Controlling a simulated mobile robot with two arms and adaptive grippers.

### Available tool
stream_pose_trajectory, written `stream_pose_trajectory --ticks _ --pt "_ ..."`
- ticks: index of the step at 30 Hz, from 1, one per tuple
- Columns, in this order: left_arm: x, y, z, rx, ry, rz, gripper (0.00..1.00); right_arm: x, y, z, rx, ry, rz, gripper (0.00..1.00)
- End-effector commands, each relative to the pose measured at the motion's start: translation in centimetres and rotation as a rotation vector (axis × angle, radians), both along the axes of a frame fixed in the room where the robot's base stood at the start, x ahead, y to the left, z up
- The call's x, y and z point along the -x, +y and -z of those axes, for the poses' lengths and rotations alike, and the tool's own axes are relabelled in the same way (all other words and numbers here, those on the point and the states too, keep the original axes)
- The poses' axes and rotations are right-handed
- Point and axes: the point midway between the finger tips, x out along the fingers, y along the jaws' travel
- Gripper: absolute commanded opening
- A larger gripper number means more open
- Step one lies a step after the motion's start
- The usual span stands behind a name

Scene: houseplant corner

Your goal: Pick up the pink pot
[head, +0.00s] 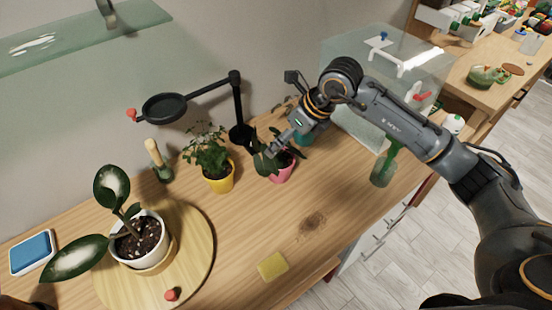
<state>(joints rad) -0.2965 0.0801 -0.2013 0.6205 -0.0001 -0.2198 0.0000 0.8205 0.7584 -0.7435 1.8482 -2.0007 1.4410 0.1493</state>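The pink pot (281,174) stands upright on the wooden table, holding a plant with dark green leaves (262,162). My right gripper (281,150) comes in from the upper right and is at the plant, just above the pot's rim. Its fingers overlap the leaves and the back of the pot, so I cannot tell whether they touch the pot or how far they are apart. My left gripper is not in view.
A yellow pot (220,183) stands close left of the pink pot. A teal pot (303,138) is behind, partly hidden by my arm. A black stand (238,105) rises behind. A green bottle (383,168) stands right. The table in front is mostly clear, with a yellow sponge (272,266).

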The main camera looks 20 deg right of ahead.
Motion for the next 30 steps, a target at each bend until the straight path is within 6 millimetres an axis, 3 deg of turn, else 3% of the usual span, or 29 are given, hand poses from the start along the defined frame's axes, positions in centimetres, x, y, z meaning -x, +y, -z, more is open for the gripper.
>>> stream_pose_trajectory --ticks 2,5,15,25,30 --pt "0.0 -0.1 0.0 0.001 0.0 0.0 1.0 -0.5 -2.3 -0.1 0.085 0.005 0.03 1.0" --pt "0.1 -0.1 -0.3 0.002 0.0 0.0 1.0 -0.8 -3.3 0.5 0.129 0.013 0.047 1.0" --pt "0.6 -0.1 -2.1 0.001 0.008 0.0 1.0 -2.7 -1.9 6.2 0.129 0.015 0.047 1.0" --pt "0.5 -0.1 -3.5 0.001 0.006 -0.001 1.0 -3.3 -1.0 8.8 0.128 0.015 0.044 1.0" --pt "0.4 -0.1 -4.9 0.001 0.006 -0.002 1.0 -3.8 -0.3 11.4 0.128 0.014 0.046 1.0"
